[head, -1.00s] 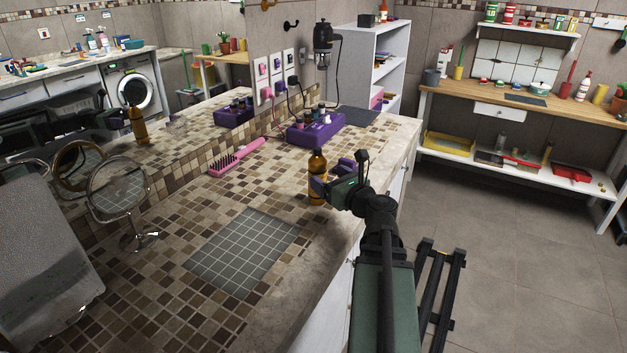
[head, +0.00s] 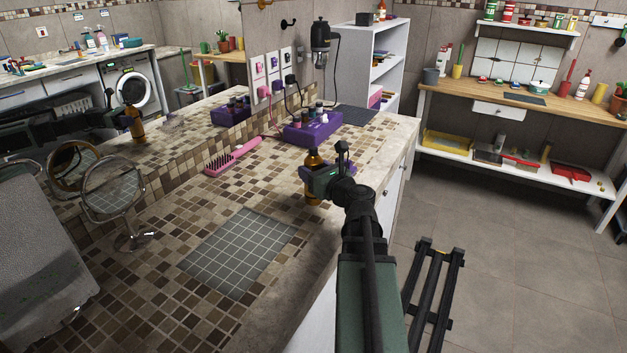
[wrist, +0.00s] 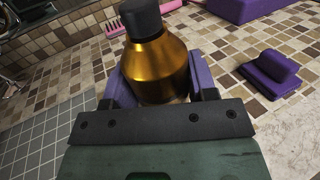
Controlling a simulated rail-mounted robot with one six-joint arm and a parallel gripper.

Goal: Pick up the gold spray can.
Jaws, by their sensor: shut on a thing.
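The gold spray can (head: 314,161) has a dark cap and stands upright near the right edge of the tiled counter (head: 165,262). It fills the top middle of the wrist view (wrist: 157,62), with its gold shoulder and black cap showing. My gripper (head: 315,184) has come in from the right and is shut around the can's body. In the wrist view its purple pads lie on either side of the can. The can's lower part is mostly hidden there by my gripper. I cannot see any clear gap under the can.
A purple organizer (head: 313,128) with small bottles stands behind the can. A purple item (wrist: 270,74) lies on the tiles close by. A pink brush (head: 232,157) and a round mirror (head: 112,190) are to the left. The grey grid mat (head: 238,250) is bare.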

